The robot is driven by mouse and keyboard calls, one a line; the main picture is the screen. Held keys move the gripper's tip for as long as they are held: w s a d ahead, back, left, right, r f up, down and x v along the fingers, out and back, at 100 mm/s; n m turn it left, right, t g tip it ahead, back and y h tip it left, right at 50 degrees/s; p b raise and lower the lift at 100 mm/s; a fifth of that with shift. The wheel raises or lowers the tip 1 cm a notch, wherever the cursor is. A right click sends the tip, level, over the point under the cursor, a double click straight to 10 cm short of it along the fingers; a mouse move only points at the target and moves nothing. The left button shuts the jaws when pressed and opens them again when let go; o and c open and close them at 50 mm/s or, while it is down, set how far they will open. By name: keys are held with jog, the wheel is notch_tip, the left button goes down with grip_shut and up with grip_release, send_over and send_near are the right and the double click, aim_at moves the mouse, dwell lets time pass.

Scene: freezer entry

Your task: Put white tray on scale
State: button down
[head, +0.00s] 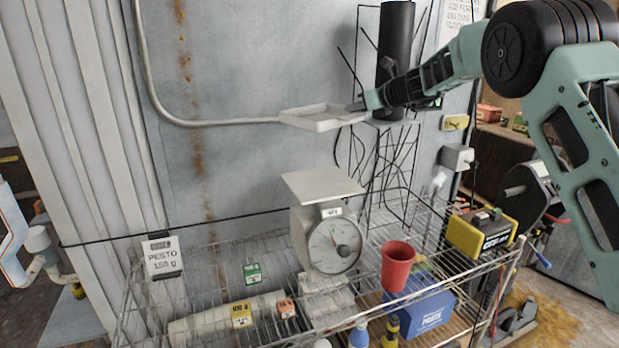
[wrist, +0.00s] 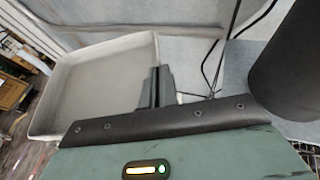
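The white tray (head: 318,117) is a shallow, square, light grey-white dish held in the air. My gripper (head: 360,104) is shut on the tray's right edge in the head view. The tray looks roughly level and empty. In the wrist view the tray (wrist: 100,85) lies left of the dark fingers (wrist: 158,88), which meet its rim. The scale (head: 330,235) stands upright on the wire rack, with a round dial and a flat, bare platform on top (head: 322,185). The tray is above the platform and apart from it. The scale is not clearly visible in the wrist view.
The wire rack (head: 225,255) also holds a red cup (head: 397,267) right of the scale, a blue box (head: 420,312) and a yellow-black device (head: 481,234). A black cylinder (head: 396,45) and loose wires are behind my gripper.

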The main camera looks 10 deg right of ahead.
jog(key=shift+w+a+f, duration=0.15)
jog(key=shift+w+f, duration=0.05)
notch_tip(320, 180, down, 18)
jog(key=p, duration=0.5)
jog(key=shift+r, duration=0.25)
jog(key=shift+f, duration=0.1)
